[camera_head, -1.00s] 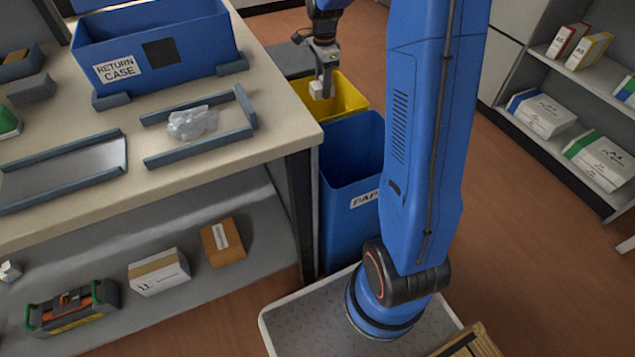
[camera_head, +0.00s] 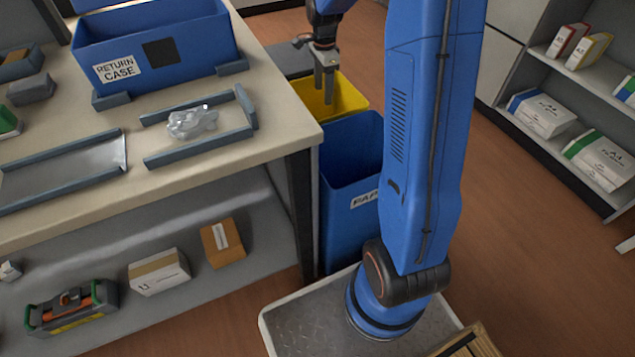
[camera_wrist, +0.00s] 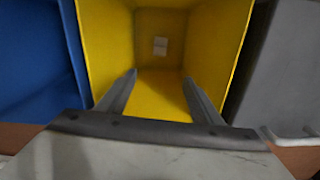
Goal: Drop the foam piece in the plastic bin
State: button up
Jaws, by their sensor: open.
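My gripper (camera_head: 325,98) is open and empty above the yellow plastic bin (camera_head: 350,97). In the wrist view the two fingers of my gripper (camera_wrist: 160,78) stand apart and point into the yellow bin (camera_wrist: 217,40). The foam piece (camera_wrist: 160,46) shows as a small pale block inside the bin, beyond the fingertips and apart from them. I cannot tell whether it rests on the bin floor. In the head view the bin's near wall and inside bottom are hidden, and the foam is not seen.
A blue paper bin (camera_head: 350,165) stands beside the yellow one, and a grey bin (camera_wrist: 275,65) is on its other side. The workbench (camera_head: 255,150) is to the left, with a blue return case (camera_head: 190,55) and a clear crumpled wrap (camera_head: 190,122) on it.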

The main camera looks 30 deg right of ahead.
notch_tip(320, 180, up, 17)
jog(key=shift+r, duration=0.15)
dwell(0.4)
dwell(0.4)
